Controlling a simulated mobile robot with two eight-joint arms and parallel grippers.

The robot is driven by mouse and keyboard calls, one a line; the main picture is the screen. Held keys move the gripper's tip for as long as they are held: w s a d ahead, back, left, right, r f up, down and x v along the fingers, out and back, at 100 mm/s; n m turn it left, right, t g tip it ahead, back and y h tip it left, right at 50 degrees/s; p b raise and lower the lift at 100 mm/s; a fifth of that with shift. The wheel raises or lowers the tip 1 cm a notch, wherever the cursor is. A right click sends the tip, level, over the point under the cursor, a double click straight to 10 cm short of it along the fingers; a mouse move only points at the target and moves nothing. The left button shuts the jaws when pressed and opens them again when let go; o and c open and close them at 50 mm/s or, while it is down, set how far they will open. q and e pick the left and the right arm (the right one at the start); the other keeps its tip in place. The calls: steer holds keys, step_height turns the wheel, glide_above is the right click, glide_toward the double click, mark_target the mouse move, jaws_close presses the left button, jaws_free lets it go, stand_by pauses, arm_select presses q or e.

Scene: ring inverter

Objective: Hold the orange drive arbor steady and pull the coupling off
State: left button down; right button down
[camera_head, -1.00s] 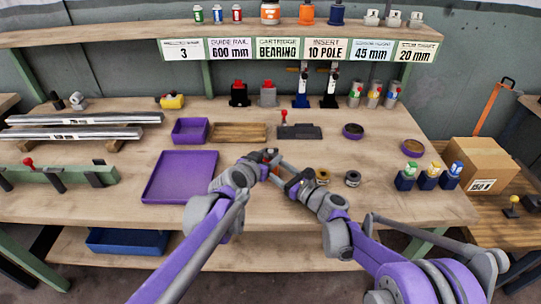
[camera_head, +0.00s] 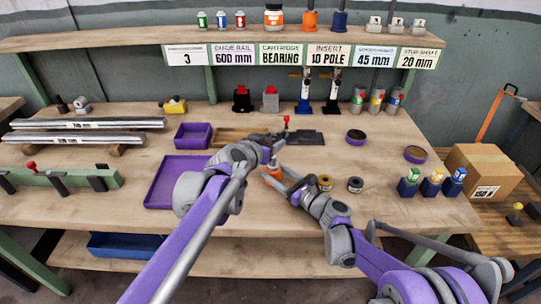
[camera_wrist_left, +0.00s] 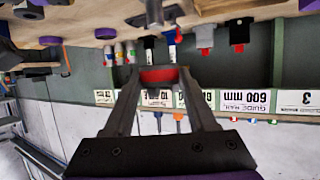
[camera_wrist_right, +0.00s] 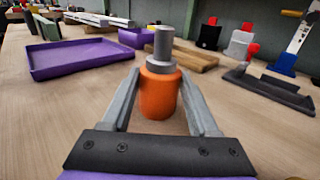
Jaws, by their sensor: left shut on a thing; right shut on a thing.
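The orange drive arbor (camera_wrist_right: 159,92) stands upright on the bench between the fingers of my right gripper (camera_wrist_right: 160,98), which is shut on its orange body. Its grey stepped shaft (camera_wrist_right: 163,45) sticks up bare. The arbor also shows in the head view (camera_head: 272,172), partly hidden by my grippers. My left gripper (camera_wrist_left: 157,75) is shut on the coupling (camera_wrist_left: 159,76), a dark piece with a red band. In the head view my left gripper (camera_head: 272,150) is above the arbor, and the coupling is apart from the shaft.
A purple tray (camera_head: 158,204) lies left of my arms, with a smaller purple bin (camera_head: 192,142) behind it. A dark fixture with a red knob (camera_head: 286,122) is behind the grippers. Two small round parts (camera_head: 325,183) sit close on the right.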

arm_select(q)
steer(key=shift+r, duration=1.15)
arm_select(e)
steer(key=shift+c, duration=0.4)
jaws_free()
